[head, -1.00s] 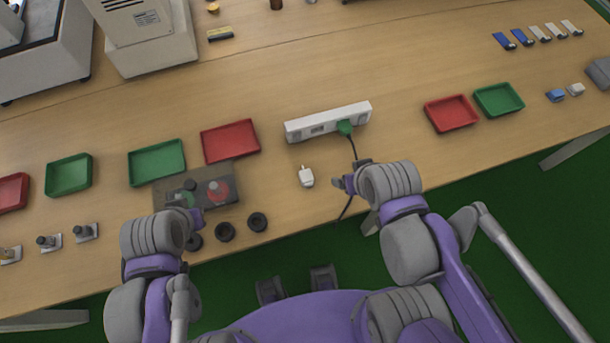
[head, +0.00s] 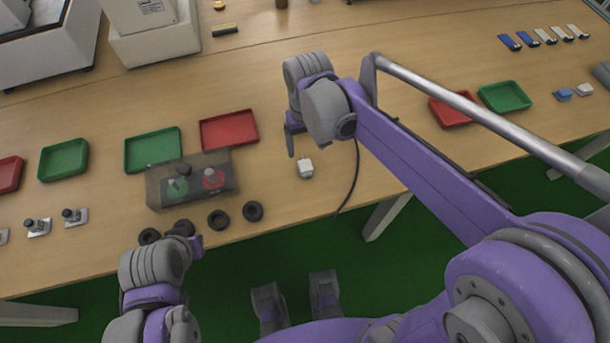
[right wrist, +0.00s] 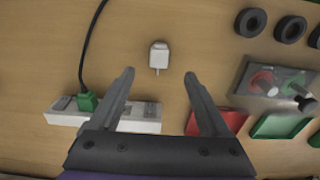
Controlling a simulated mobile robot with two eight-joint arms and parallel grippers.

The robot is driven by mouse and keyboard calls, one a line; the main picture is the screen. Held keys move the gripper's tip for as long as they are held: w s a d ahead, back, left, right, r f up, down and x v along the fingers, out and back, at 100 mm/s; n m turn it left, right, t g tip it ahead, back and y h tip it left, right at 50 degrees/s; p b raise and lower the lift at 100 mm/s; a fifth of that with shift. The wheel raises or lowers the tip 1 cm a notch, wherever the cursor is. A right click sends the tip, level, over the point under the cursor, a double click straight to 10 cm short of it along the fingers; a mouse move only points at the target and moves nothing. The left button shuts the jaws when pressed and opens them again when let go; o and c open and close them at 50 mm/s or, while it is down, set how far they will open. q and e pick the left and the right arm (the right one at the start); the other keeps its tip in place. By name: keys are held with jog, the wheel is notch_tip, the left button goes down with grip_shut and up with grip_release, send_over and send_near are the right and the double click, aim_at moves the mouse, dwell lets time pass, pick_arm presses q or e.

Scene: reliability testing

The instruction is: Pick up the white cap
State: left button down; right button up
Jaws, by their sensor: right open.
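A small white cap-like piece (head: 305,168), shaped like a plug with a short stub, lies on the wooden table. In the right wrist view the white piece (right wrist: 158,56) lies just beyond the fingertips, centred between them. My right gripper (head: 298,140) is over the table beside it in the head view. In the right wrist view the right gripper (right wrist: 159,75) is open and empty, its fingers well apart. My left gripper (head: 192,243) hangs near the table's front edge by the black rings; its jaw opening is unclear.
A white power strip (right wrist: 60,118) with a green plug (right wrist: 87,101) and black cable lies near the right fingers. A button box (head: 160,192), black rings (head: 218,219), red tray (head: 256,131) and green tray (head: 128,152) stand left. A small blue piece (head: 563,95) lies far right.

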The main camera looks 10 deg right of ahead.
send_over(307, 169)
notch_tip(307, 169, down, 6)
jog(key=shift+w+a+r+b, duration=0.15)
jog(key=shift+r+b, duration=0.1)
jog(key=shift+b, duration=0.05)
jog(key=shift+f+b, duration=0.35)
jog(key=shift+f, duration=2.4)
jog(key=shift+s, duration=0.2)
grip_shut()
